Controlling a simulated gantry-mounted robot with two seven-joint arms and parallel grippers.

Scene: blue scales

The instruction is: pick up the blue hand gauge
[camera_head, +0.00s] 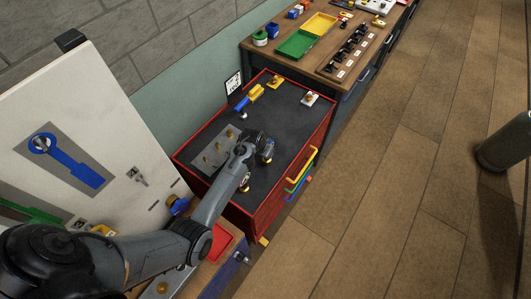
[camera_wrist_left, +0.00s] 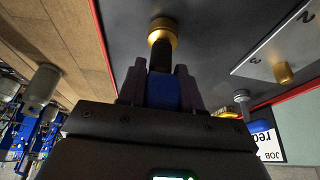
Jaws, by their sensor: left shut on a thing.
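My left gripper (camera_wrist_left: 161,88) is shut on the blue hand gauge (camera_wrist_left: 164,93), whose blue body shows between the two fingers in the left wrist view. A black stem runs from the blue part to a round brass fitting (camera_wrist_left: 162,30) above the dark cabinet top; I cannot tell if stem and fitting are joined. In the head view my left gripper (camera_head: 264,148) is low over the right half of the black, red-edged cabinet top (camera_head: 290,120). The gauge is small and partly hidden there by the gripper. My right gripper is not in view.
A yellow gauge (camera_head: 256,94) lies at the cabinet's back. A grey plate with brass pegs (camera_head: 213,152) is left of my gripper. A white board (camera_head: 95,95) stands at left. A wooden bench with green (camera_head: 296,43) and yellow trays (camera_head: 320,23) stands behind. The floor at right is mostly clear.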

